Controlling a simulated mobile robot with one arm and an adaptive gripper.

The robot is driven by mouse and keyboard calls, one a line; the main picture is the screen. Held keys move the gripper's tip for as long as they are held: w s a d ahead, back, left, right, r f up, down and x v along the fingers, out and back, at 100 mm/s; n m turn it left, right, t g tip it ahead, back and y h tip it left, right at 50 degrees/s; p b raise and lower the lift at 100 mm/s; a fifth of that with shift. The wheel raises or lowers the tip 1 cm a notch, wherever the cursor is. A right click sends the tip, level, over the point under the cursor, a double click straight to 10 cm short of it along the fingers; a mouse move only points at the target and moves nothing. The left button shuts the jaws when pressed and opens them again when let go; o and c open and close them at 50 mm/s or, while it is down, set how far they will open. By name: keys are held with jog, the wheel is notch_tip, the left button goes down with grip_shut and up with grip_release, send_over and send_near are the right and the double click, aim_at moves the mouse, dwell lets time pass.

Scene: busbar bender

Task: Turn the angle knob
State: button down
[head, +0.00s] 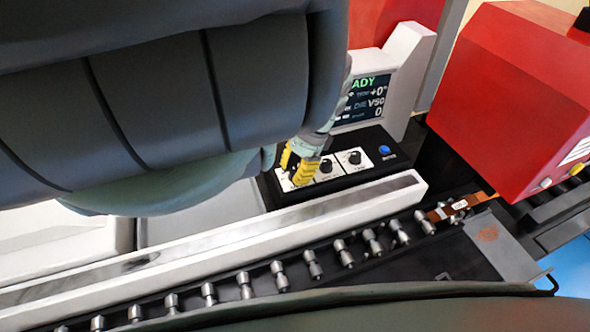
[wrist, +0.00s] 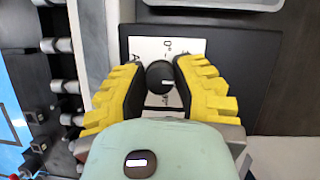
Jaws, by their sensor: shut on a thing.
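The angle knob (wrist: 160,77) is a black round knob with a white pointer line, on a white plate marked "0°" with a partly hidden label. In the wrist view it sits between the yellow ridged fingers of my gripper (wrist: 158,84), which are shut on it. In the head view my gripper (head: 298,172) reaches down to the left end of the black control panel (head: 368,182) and hides the gripped knob. Two other black knobs, a middle one (head: 325,166) and a right one (head: 354,157), show beside the fingers.
A display (head: 364,101) reading "ADY", "+0" and "V50" stands behind the panel. A blue button (head: 384,150) is at the panel's right. A white rail (head: 300,216) and a row of metal rollers (head: 312,264) run in front. A red machine housing (head: 515,95) stands at right.

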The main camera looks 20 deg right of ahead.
jog(key=shift+f+n, duration=0.1)
jog(key=shift+n, duration=0.2)
jog(key=n+g+b, duration=0.1)
jog(key=n, duration=0.1)
jog(key=shift+w+n+h, duration=0.1)
jog(key=shift+n+h, duration=0.2)
jog(key=shift+n, duration=0.1)
jog(key=n+g+h+b, duration=0.1)
jog(key=n, duration=0.3)
jog(key=shift+n, duration=0.3)
jog(key=n+g+h, duration=0.1)
jog(key=n, duration=0.2)
jog(key=shift+n, duration=0.3)
jog(key=n+h+p, duration=0.1)
jog(key=n, duration=0.3)
jog(key=shift+g+h, duration=0.3)
jog(key=shift+h, duration=0.1)
jog(key=shift+n, duration=0.3)
jog(key=c, duration=0.7)
grip_release()
